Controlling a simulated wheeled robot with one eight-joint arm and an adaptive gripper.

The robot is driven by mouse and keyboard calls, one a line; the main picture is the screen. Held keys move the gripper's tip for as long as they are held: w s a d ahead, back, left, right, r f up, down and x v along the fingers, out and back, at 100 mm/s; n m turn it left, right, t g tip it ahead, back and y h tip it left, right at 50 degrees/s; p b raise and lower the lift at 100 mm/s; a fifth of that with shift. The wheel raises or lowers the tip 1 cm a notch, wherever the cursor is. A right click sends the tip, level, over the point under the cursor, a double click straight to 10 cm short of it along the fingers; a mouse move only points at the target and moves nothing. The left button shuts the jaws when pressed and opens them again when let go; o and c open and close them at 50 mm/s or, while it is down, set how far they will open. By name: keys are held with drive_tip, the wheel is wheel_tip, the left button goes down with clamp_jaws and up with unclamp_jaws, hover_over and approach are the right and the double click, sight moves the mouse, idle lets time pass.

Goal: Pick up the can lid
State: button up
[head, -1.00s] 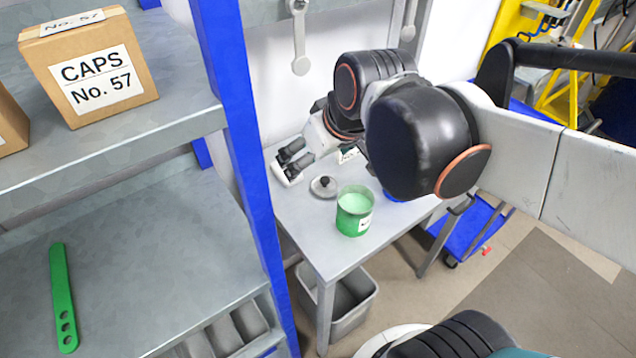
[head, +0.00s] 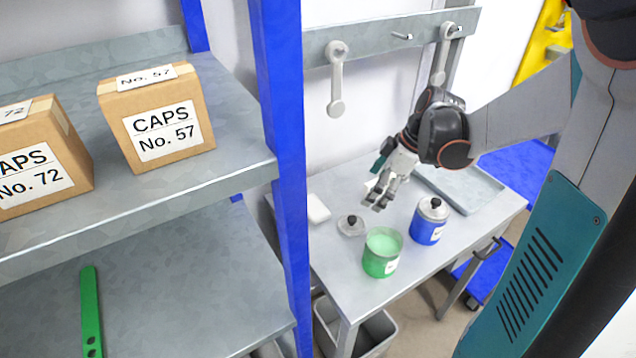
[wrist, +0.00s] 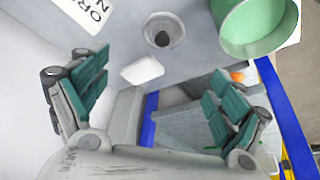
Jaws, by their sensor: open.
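The can lid (head: 351,225) is a small grey disc with a dark knob. It lies flat on the grey table, left of and behind the open green can (head: 382,252). In the wrist view the lid (wrist: 163,31) is at the top middle, beyond my fingertips, with the green can (wrist: 254,25) at the upper right. My gripper (head: 377,201) is open and empty above the table, to the right of and a little behind the lid. Its teal-padded fingers (wrist: 150,95) are spread wide in the wrist view. A blue can (head: 428,221) wears its own grey lid with a dark knob.
A white block (head: 317,208) lies left of the lid; it also shows in the wrist view (wrist: 142,70). A grey tray (head: 470,186) is at the table's back right. A blue shelf post (head: 283,150) rises left of the table (head: 405,290). A bin (head: 372,335) stands below.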

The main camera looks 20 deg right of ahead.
sight(353, 218)
drive_tip(key=shift+n, duration=0.3)
drive_tip(key=x, duration=0.3)
drive_tip(key=b+x, duration=0.1)
drive_tip(key=x, duration=0.2)
drive_tip(key=s+d+b+x, duration=0.1)
drive_tip(key=x, duration=0.2)
drive_tip(key=shift+w+a+f, duration=0.1)
drive_tip(key=shift+f, duration=0.3)
drive_tip(key=shift+a+b+x, duration=0.2)
drive_tip(key=shift+b+x, duration=0.45)
drive_tip(key=shift+x, duration=0.65)
drive_tip(key=shift+a+b+x, duration=0.2)
drive_tip(key=shift+b+x, duration=0.45)
drive_tip(key=shift+x, duration=0.65)
drive_tip(key=shift+w+r, duration=0.1)
drive_tip(key=shift+r, duration=0.15)
drive_tip(key=shift+c, duration=0.5)
drive_tip(key=c, duration=0.8)
